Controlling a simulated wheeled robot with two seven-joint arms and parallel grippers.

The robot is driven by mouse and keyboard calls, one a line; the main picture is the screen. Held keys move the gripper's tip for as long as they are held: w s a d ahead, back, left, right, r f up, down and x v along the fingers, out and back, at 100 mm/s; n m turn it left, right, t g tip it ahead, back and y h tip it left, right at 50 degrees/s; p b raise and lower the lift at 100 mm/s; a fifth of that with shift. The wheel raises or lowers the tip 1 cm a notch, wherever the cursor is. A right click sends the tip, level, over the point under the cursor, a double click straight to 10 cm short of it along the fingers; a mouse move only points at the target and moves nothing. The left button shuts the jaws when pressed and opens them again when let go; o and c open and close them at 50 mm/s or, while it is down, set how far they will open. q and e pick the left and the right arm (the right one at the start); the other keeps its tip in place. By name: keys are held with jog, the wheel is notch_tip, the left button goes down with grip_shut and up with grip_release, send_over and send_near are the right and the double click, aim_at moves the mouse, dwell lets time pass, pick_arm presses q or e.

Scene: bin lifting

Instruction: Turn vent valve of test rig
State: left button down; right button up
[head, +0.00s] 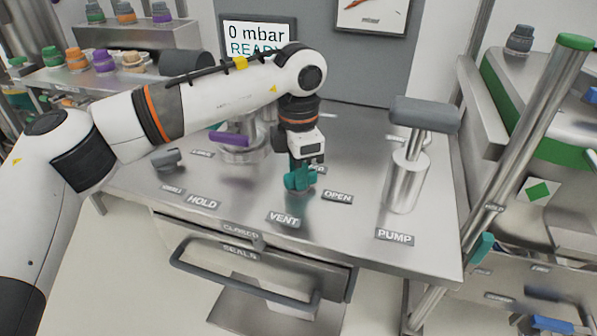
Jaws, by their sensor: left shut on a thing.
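The test rig is a steel table (345,235) with labels on its top. My left gripper (299,182) comes down from above, behind the VENT label (283,219) and beside the OPEN label (338,196). It is shut on the teal vent valve (297,180), whose handle shows between and below the fingers. The fingers cover part of the valve, so its exact turn angle is hard to tell. The screen (257,38) behind reads "0 mbar READY". My right gripper does not show.
A pump (406,178) with a grey handle stands at the right by the PUMP label (394,236). A grey knob (167,160) sits near the HOLD label (202,201). A purple-handled part (232,140) stands behind. Shelving is at the right.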

pick_arm(q)
jog(key=n, duration=0.2)
jog(key=shift+n, duration=0.4)
jog(key=n+b, duration=0.1)
jog(key=n, duration=0.3)
jog(key=shift+n, duration=2)
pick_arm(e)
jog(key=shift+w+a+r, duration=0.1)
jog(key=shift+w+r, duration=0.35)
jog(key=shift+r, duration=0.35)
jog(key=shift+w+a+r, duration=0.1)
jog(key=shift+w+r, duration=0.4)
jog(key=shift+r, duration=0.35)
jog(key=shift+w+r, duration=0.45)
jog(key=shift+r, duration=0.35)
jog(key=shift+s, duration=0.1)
pick_arm(q)
jog(key=c, duration=1.2)
grip_release()
jog(key=shift+c, duration=0.2)
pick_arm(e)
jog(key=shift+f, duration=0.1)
